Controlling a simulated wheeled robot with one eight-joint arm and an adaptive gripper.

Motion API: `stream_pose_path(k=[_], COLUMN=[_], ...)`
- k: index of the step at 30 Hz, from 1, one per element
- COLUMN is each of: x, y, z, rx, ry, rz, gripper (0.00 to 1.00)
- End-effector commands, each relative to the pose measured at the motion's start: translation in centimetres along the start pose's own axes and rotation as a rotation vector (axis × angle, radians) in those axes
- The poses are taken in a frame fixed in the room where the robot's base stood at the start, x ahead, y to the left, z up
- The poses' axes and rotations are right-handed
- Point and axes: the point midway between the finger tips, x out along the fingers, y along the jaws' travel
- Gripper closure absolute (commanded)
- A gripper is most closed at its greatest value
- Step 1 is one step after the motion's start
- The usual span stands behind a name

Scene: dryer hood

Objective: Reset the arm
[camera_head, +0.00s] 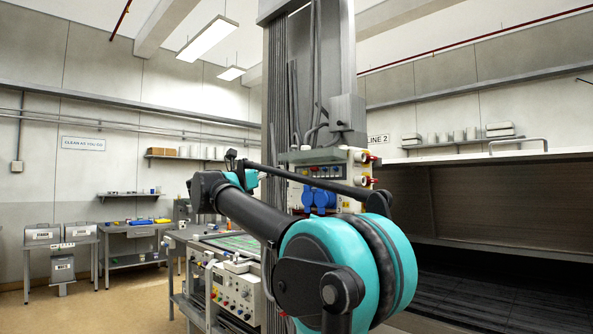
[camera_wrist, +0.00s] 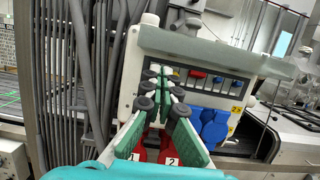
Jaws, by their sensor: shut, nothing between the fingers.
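My gripper (camera_wrist: 168,78) is in the wrist view, with its green-padded fingers converging to closed tips and nothing held. Past the fingertips is a white socket box (camera_wrist: 240,84) with a grey top, a row of breakers and blue sockets (camera_wrist: 213,127). I cannot tell how far the tips are from the box. In the head view my teal and black arm crosses the centre and reaches left. The socket box (camera_head: 360,168) and its blue socket (camera_head: 318,198) show behind the arm, partly covered by it. The gripper's fingers cannot be made out in the head view.
A tall grey column (camera_head: 335,70) with hanging cables stands behind my arm. A workbench with a control panel (camera_head: 238,288) is at centre left. A large dark hood (camera_head: 500,205) fills the right. Open floor (camera_head: 120,312) lies at the lower left.

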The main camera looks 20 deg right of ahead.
Motion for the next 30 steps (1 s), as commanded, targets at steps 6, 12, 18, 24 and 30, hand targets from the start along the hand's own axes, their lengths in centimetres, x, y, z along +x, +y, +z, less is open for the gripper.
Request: stream_pose_path(k=[6,12,18,24,30], x=[0.0,0.0,-0.4,-3.0,-7.9], y=[0.0,0.0,-1.0,-3.4,-6.5], z=[0.0,-0.2,-6.0,-18.9,-31.6], rx=[0.000,0.003,0.121,0.406,0.712], ry=[0.000,0.003,0.123,0.394,0.664], rz=[0.000,0.000,-0.012,-0.083,-0.230], gripper=[1.00,1.00,1.00,1.00,1.00])
